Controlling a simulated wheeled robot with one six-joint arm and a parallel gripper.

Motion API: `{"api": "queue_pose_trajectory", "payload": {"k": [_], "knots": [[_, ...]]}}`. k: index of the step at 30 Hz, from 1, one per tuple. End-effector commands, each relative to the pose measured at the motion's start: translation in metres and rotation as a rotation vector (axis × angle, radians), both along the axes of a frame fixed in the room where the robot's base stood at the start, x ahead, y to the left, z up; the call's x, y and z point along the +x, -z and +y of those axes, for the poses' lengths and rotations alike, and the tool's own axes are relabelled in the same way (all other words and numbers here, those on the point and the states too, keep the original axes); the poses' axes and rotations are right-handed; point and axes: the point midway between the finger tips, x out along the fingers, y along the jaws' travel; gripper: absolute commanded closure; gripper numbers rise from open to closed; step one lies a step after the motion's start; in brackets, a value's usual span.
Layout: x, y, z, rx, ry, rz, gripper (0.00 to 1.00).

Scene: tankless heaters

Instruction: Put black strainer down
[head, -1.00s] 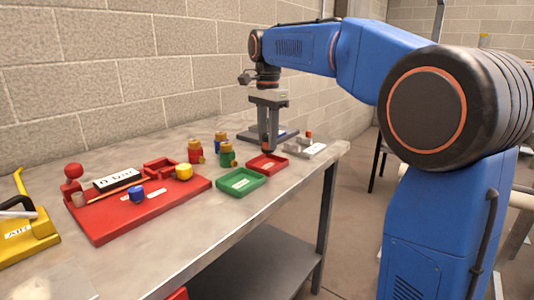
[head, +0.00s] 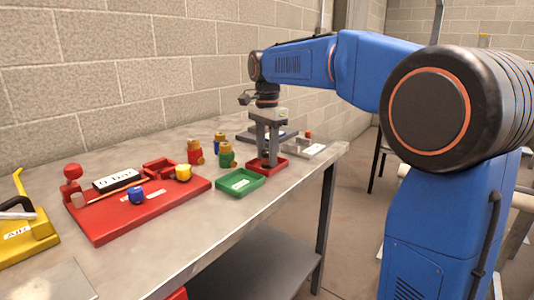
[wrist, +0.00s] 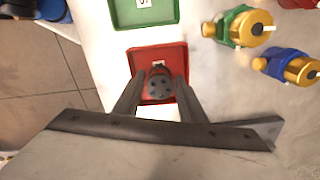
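The black strainer (wrist: 159,86) is a small dark round piece with holes in its top. It stands in the red tray (wrist: 152,57), between my fingers in the wrist view. My gripper (wrist: 160,80) is low over the tray with its two fingers parted, one on each side of the strainer, and a narrow gap seems to show beside it. In the head view my gripper (head: 268,160) reaches down into the red tray (head: 281,168); the strainer is mostly hidden by the fingers there.
A green tray (head: 240,183) lies just left of the red one. Green (head: 227,156), red (head: 195,152) and blue (head: 220,143) valves stand behind it. A grey holder (head: 306,149) is at the right, near the table edge. A red board (head: 115,222) lies further left.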

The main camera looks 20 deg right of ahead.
Motion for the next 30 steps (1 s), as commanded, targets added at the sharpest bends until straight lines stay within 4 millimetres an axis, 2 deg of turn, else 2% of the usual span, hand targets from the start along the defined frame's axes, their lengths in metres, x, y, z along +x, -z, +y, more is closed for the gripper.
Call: {"api": "queue_pose_trajectory", "payload": {"k": [7, 11, 24, 30], "knots": [[0.0, -0.002, 0.0, 0.0, 0.0, 0.0, 0.63], [0.001, -0.014, 0.0, 0.001, 0.0, -0.002, 0.63], [0.001, -0.093, 0.0, 0.0, 0.0, -0.002, 0.63], [0.0, -0.116, 0.0, 0.0, 0.0, -0.001, 0.63]]}}
